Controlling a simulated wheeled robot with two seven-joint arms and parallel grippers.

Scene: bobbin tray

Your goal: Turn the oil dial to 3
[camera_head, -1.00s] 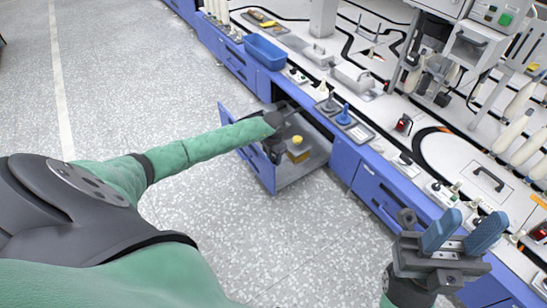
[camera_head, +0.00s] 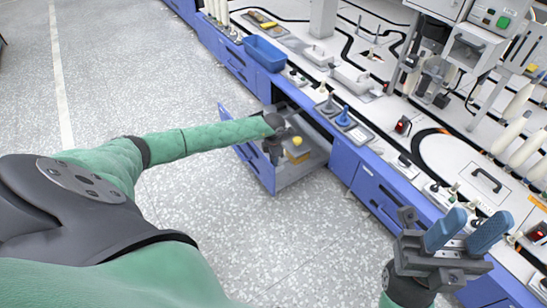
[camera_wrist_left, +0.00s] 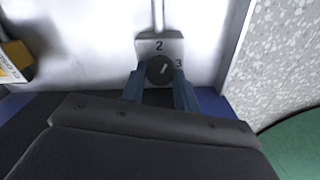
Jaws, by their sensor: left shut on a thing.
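The oil dial (camera_wrist_left: 160,69) is a round dark knob on a pale plate with the numbers 2 and 3, inside the open drawer. Its white mark points up and right, between 2 and 3. My left gripper (camera_wrist_left: 160,88) has its blue fingers on either side of the dial and is shut on it. In the head view, my left gripper (camera_head: 274,155) reaches down into the drawer (camera_head: 314,160), and the dial cannot be made out there. My right gripper (camera_head: 467,229) is open and empty, with a gap between its blue fingers, in front of the bench.
A yellow-topped block (camera_head: 297,142) sits in the drawer; it also shows in the left wrist view (camera_wrist_left: 14,58). A blue bin (camera_head: 264,53) and a tray with a blue-handled piece (camera_head: 344,117) are on the bench. The floor (camera_head: 240,225) is clear.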

